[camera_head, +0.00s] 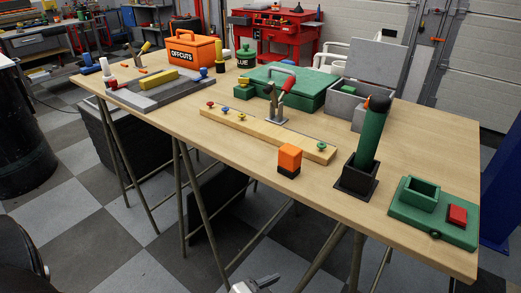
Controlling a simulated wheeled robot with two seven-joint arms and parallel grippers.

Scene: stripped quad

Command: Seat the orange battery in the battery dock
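The orange battery (289,158), an orange block with a black lower part, stands upright on the wooden table near its front edge. The green base plate (455,232) at the table's right end looks like the battery dock. It carries an open green square socket (421,194), which looks empty, and a red block (457,215). A grey gripper (262,283), seemingly my left, just shows at the bottom edge, below the table and apart from the battery. Most of it is cut off, so its opening is unclear. My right gripper is not in view.
A tall green cylinder (370,140) with a dark top leans in a black square holder (355,182) between battery and dock. A wooden strip (265,133) with coloured knobs, a toggle clamp (275,105) and a green case (285,88) lie behind. Table right of the battery is partly clear.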

